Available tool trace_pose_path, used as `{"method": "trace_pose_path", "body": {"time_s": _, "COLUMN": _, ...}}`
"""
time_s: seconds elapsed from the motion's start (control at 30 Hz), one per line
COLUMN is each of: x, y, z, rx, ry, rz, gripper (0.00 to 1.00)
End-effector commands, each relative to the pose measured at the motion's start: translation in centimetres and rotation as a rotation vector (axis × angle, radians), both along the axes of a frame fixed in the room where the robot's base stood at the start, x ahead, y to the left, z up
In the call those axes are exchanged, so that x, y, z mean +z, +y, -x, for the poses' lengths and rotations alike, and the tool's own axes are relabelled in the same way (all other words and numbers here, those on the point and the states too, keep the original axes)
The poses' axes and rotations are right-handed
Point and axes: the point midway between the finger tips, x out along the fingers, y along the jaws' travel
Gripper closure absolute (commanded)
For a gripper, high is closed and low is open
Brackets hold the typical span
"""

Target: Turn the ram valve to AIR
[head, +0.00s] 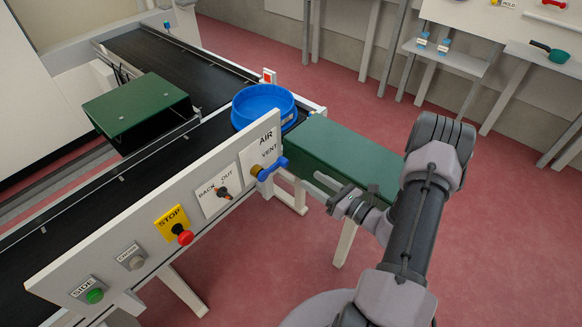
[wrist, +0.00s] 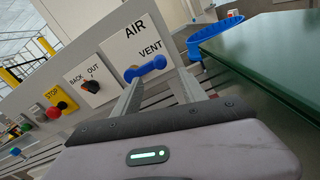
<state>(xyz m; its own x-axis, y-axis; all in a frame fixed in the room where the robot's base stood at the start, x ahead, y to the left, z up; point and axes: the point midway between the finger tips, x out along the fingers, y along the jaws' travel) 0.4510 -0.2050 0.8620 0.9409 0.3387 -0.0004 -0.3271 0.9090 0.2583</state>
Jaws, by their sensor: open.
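My gripper (head: 318,187) is open and empty, to the right of the valve in the head view. In the wrist view its two fingers (wrist: 158,88) point at the panel, with the handle ahead between and beyond their tips. No contact with the handle shows.
The same panel carries a BACK/OUT switch (head: 222,192), a red STOP knob (head: 185,237) and a green button (head: 94,296) to the left. A green box-like surface (head: 340,150) lies close beside my arm. A blue round tub (head: 263,106) stands on the conveyor behind the panel.

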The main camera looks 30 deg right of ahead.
Motion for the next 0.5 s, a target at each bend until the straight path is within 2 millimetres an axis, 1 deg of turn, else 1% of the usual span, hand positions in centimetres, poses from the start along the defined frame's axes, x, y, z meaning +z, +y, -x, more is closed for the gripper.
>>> {"method": "trace_pose_path", "body": {"time_s": 0.03, "x": -0.3, "y": 0.7, "z": -1.5, "rx": 0.007, "ry": -0.001, "rz": 0.002, "gripper": 0.50}}
{"method": "trace_pose_path", "body": {"time_s": 0.1, "x": -0.3, "y": 1.4, "z": -3.5, "rx": 0.007, "ry": -0.003, "rz": 0.002, "gripper": 0.50}}
{"method": "trace_pose_path", "body": {"time_s": 0.2, "x": -0.2, "y": 2.4, "z": -6.0, "rx": 0.006, "ry": -0.001, "rz": 0.002, "gripper": 0.50}}
{"method": "trace_pose_path", "body": {"time_s": 0.3, "x": -0.1, "y": 2.9, "z": -7.7, "rx": 0.005, "ry": -0.002, "rz": 0.001, "gripper": 0.50}}
{"method": "trace_pose_path", "body": {"time_s": 0.4, "x": -0.1, "y": 3.3, "z": -8.7, "rx": 0.004, "ry": 0.000, "rz": 0.001, "gripper": 0.50}}
{"method": "trace_pose_path", "body": {"time_s": 0.5, "x": 0.0, "y": 3.4, "z": -9.2, "rx": 0.002, "ry": -0.001, "rz": 0.001, "gripper": 0.50}}
